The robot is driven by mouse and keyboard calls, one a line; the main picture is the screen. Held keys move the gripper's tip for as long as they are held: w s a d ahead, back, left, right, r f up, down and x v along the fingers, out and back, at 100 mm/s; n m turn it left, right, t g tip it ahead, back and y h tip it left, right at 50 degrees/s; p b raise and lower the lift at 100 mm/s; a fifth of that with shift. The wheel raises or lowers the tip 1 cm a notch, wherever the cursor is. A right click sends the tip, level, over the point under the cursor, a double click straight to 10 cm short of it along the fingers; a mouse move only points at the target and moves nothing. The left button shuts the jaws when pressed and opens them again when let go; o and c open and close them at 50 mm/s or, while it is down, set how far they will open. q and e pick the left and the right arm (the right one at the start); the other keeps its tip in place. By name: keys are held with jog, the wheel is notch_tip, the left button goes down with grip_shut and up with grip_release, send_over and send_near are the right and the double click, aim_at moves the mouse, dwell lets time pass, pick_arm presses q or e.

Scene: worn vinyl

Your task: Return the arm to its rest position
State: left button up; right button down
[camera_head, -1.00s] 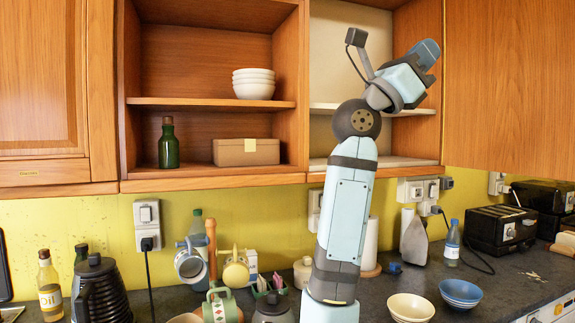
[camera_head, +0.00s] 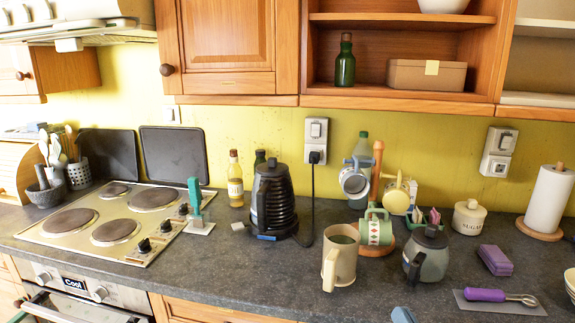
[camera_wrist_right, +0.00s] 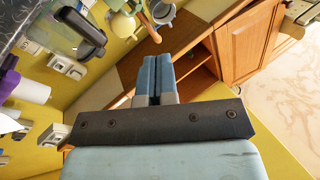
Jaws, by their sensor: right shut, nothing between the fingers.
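My right gripper shows in the head view only as a small light-blue tip (camera_head: 404,315) at the bottom edge, in front of the counter. In the right wrist view its two blue fingers (camera_wrist_right: 155,78) are together, with nothing between them. The rest of the right arm is out of the head view. My left gripper is in neither view.
The dark counter (camera_head: 270,285) holds a black kettle (camera_head: 272,205), a beige jug (camera_head: 341,262), a grey teapot (camera_head: 430,255), a purple-handled utensil (camera_head: 487,295) and a hob (camera_head: 115,220). Open shelves (camera_head: 400,20) hang above. Bare counter lies at front left of the jug.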

jog(key=s+a+f+n+g, duration=0.2)
jog(key=s+f+g, duration=0.2)
jog(key=s+f, duration=0.75)
jog(key=s+a+f+n+g, duration=0.25)
jog(key=s+f+g, duration=0.25)
jog(key=s+f, duration=0.6)
pick_arm(q)
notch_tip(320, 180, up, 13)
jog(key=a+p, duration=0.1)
jog(key=p, duration=1.3)
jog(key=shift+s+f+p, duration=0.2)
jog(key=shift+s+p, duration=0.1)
jog(key=shift+p, duration=0.05)
pick_arm(e)
notch_tip(320, 180, up, 11)
jog(key=shift+s+d+r+t+h, duration=0.2)
jog(key=shift+s+d+t+h, duration=0.05)
jog(key=shift+d+t+h, duration=0.05)
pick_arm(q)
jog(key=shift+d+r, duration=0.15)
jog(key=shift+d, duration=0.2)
pick_arm(e)
jog(key=shift+d, duration=0.15)
